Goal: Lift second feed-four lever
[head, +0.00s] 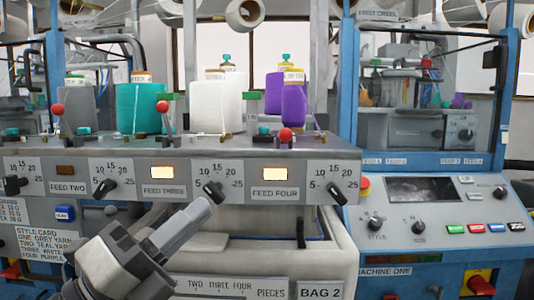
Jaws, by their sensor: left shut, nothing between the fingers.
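The feed-four lever (286,134) is a red ball that sits low at the top front edge of the grey feed panel (220,150), above the FEED FOUR label (275,192). Its stem is hidden from this angle. My left gripper (201,208) is shut and empty. It points up and right, in front of the panel's lower edge, below and left of the lever and apart from it. My right gripper is not in view.
Feed-three lever (163,106) and feed-two lever (57,109) stand upright. Teal (140,108), white (215,105) and purple (293,103) yarn cones stand behind the panel. Dials (214,189) stick out in front. A blue machine (440,190) stands right; a bin labelled BAG 2 (320,291) is below.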

